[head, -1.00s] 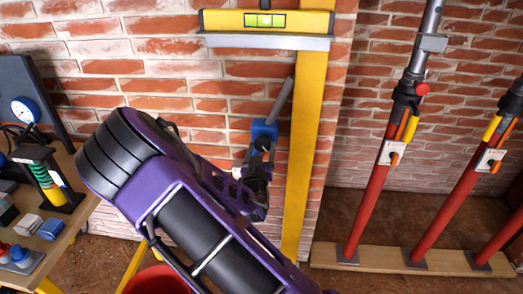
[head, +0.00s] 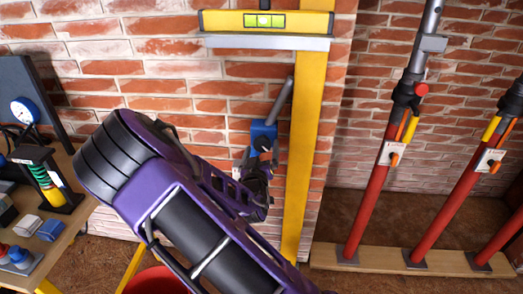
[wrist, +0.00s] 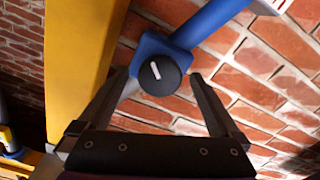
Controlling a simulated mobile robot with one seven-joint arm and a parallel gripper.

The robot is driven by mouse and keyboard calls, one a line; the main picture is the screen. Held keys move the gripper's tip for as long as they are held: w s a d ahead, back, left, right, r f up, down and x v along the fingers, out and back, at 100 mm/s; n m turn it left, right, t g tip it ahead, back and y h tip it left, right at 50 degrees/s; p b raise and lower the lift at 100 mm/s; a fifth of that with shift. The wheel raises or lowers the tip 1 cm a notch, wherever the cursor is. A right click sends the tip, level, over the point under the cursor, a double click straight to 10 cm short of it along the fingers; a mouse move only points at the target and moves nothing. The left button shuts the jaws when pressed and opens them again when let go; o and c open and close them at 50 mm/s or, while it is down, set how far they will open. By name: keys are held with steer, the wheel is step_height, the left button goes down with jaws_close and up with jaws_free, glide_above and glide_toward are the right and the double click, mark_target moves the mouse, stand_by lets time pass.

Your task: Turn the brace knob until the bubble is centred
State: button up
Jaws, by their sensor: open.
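The brace knob (wrist: 160,75) is a round black dial with a white mark, on a blue block (wrist: 148,47) in the wrist view. The mark tilts a little left of upright. In the head view the blue block (head: 262,132) sits beside the yellow post. My gripper (wrist: 158,82) is open, with one finger on each side of the knob and visible gaps between. The yellow spirit level (head: 225,20) rests on a grey ledge at the top. Its bubble (head: 264,20) in the green vial looks close to the middle, but is small.
The yellow post (head: 304,130) stands against the brick wall, close to my gripper. Red props (head: 370,205) stand on a wooden plank at right. A workbench (head: 75,225) with a gauge is at left. A red bucket (head: 155,282) is below my arm.

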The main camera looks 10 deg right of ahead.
steer(key=p+v, duration=0.4)
steer(key=v, duration=1.3)
steer(key=shift+s, duration=0.2)
